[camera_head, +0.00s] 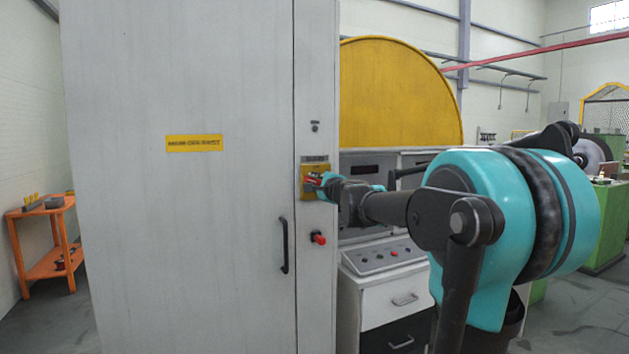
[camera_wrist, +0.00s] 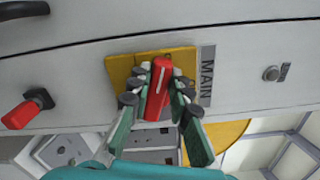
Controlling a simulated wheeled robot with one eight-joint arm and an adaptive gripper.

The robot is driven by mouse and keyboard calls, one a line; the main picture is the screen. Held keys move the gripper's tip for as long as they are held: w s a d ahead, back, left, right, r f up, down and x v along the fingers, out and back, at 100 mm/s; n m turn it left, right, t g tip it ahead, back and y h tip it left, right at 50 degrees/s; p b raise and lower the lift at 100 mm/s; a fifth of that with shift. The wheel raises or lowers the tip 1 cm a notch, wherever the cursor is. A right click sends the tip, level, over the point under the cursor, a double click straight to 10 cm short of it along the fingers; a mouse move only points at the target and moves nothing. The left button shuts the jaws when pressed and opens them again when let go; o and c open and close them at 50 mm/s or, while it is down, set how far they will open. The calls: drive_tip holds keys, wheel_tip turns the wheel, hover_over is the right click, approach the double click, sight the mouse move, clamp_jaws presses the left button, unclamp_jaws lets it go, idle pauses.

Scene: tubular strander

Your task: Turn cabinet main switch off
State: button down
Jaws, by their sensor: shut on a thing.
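The main switch is a red handle (camera_wrist: 158,88) on a yellow plate (camera_wrist: 124,68), with a label reading MAIN (camera_wrist: 207,76) beside it. In the head view the yellow plate (camera_head: 307,190) sits on the narrow right front strip of the tall grey cabinet (camera_head: 200,240). My gripper (camera_wrist: 158,92) is shut on the red handle, one finger on each side. In the wrist view the handle lies along the fingers, its long side running up and down in the picture. In the head view my gripper (camera_head: 322,181) reaches the plate from the right and hides part of the handle.
Below the main switch is another red knob (camera_head: 318,238), also in the wrist view (camera_wrist: 27,108). A black door handle (camera_head: 284,245) is left of it. A small round lock (camera_head: 315,127) is above. A control panel (camera_head: 380,255) stands right of the cabinet, under my arm.

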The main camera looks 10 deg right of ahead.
drive_tip(key=shift+a+f+n, duration=0.1)
drive_tip(key=shift+f+n, duration=0.2)
drive_tip(key=shift+n, duration=0.6)
drive_tip(key=shift+f+n, duration=0.3)
drive_tip(key=shift+n, duration=0.6)
drive_tip(key=c, duration=1.4)
unclamp_jaws()
drive_tip(key=shift+s, duration=0.15)
drive_tip(key=v, duration=1.1)
drive_tip(key=shift+s, duration=0.35)
